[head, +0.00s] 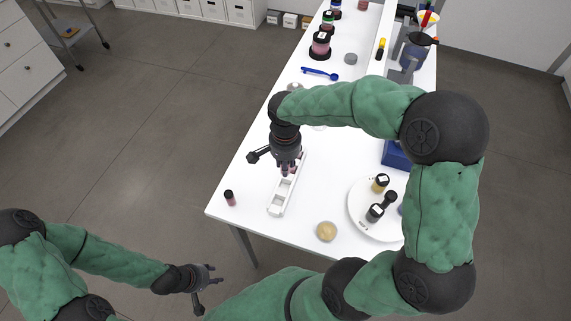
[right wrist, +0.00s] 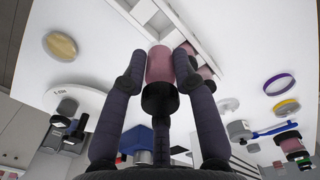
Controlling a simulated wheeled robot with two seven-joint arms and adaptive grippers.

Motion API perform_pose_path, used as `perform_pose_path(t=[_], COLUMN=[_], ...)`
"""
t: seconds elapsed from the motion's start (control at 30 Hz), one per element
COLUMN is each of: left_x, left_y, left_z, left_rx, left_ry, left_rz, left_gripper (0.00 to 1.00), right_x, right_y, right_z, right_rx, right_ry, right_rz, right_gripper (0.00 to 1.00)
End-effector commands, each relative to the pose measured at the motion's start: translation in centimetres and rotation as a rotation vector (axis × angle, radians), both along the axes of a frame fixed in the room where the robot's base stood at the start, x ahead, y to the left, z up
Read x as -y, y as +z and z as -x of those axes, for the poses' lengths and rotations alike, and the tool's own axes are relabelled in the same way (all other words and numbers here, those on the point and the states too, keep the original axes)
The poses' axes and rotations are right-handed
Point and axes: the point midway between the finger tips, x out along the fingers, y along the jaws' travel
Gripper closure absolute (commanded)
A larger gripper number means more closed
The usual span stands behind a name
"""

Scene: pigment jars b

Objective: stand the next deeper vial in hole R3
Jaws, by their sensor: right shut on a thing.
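My right gripper (head: 286,171) is over the far part of the white rack (head: 277,208) near the table's left edge. In the right wrist view it is shut on a pink vial (right wrist: 160,66) with a black cap, with a finger on each side. The rack (right wrist: 152,14) lies just beyond the vial there; whether the vial's end is inside a hole I cannot tell. Another pink vial (right wrist: 205,73) is beside it at the rack. A dark-capped pink vial (head: 230,198) stands alone at the table's left corner. My left gripper (head: 213,276) is open and empty, off the table over the floor.
A white plate (head: 357,222) at the right holds several dark-capped vials. A tan round object (head: 326,231) lies near the front edge. A blue spoon (head: 320,73), a grey disc (head: 350,59) and pigment jars (head: 320,45) are farther back. A blue box (head: 394,154) is partly behind my right arm.

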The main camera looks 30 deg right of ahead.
Motion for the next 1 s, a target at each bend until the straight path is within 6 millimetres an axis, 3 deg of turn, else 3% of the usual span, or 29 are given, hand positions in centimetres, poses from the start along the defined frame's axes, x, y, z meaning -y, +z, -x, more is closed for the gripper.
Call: perform_pose_path(t=[0.27, 0.8, 1.0], left_x=[0.0, 0.0, 0.0], left_y=[-0.8, -4.2, -4.6], left_z=[0.0, 0.1, 0.1], left_rx=[-0.001, -0.001, -0.001], left_ry=[0.0, 0.0, 0.0], left_rz=[0.0, 0.0, 0.0], left_gripper=[0.6, 0.6, 0.6], right_x=[0.0, 0.0, 0.0], right_y=[-0.9, -5.3, -5.9], right_z=[0.0, 0.0, 0.0], right_rx=[0.0, -0.001, -0.001], right_ry=[0.001, 0.001, 0.001], right_rz=[0.0, 0.0, 0.0], right_gripper=[0.99, 0.99, 0.99])
